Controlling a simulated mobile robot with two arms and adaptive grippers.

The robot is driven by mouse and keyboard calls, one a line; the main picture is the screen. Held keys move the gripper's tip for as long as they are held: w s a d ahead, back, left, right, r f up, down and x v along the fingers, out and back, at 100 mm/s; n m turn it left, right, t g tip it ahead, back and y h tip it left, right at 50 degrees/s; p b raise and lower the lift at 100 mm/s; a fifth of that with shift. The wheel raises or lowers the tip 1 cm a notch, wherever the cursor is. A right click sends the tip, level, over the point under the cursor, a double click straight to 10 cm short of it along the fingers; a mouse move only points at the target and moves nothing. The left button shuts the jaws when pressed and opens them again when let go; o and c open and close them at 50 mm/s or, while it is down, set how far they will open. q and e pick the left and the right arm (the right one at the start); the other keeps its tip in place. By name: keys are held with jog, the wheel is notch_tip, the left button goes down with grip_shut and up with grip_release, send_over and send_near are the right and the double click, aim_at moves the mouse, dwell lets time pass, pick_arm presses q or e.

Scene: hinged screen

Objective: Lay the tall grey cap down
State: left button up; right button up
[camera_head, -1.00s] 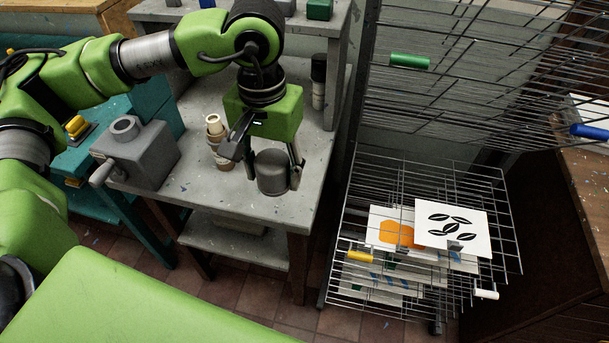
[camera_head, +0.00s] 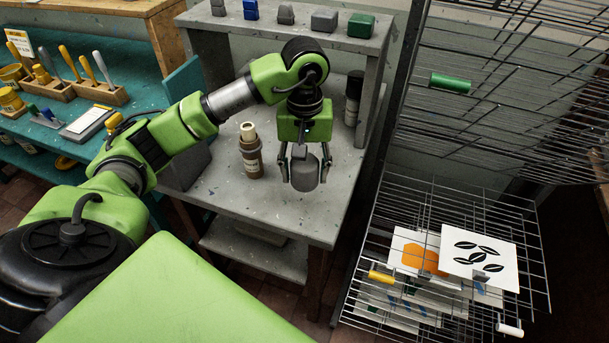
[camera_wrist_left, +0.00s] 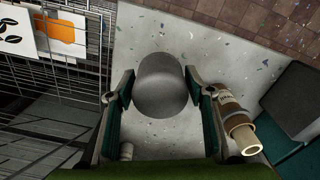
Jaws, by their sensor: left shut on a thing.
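The grey cap (camera_head: 305,175) is a dark grey, rounded cylinder near the right part of the grey workbench (camera_head: 223,188). My left gripper (camera_head: 305,161) points down with one finger on each side of the cap and is shut on it. In the left wrist view the cap (camera_wrist_left: 161,88) sits between the two fingertips, with the bench top behind it. I cannot tell whether the cap touches the bench or how far it is tilted. My right gripper is not in view.
A brown bottle (camera_head: 250,152) with a cream top stands left of the cap. A black-topped bottle (camera_head: 353,97) stands behind it to the right. A shelf (camera_head: 290,27) with several small blocks is at the back. A wire drying rack (camera_head: 440,215) with prints stands right.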

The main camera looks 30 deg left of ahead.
pick_arm(q)
jog(key=w+a+f, duration=0.1)
jog(key=f, duration=0.1)
jog(key=w+a+f+p, duration=0.1)
jog(key=w+f, duration=0.1)
jog(key=w+a+f+p, duration=0.1)
jog(key=f, duration=0.1)
jog(key=shift+w, duration=0.3)
jog(key=shift+a+f+p, duration=0.15)
jog(key=shift+f+p, duration=0.15)
jog(key=shift+f, duration=0.05)
notch_tip(320, 180, down, 2)
jog(key=shift+f+p, duration=0.1)
jog(key=shift+p, duration=0.55)
jog(key=shift+w+f, duration=0.1)
jog(key=shift+f, duration=0.1)
jog(key=shift+f, duration=0.1)
jog(key=shift+f, duration=0.15)
jog(key=o, duration=1.2)
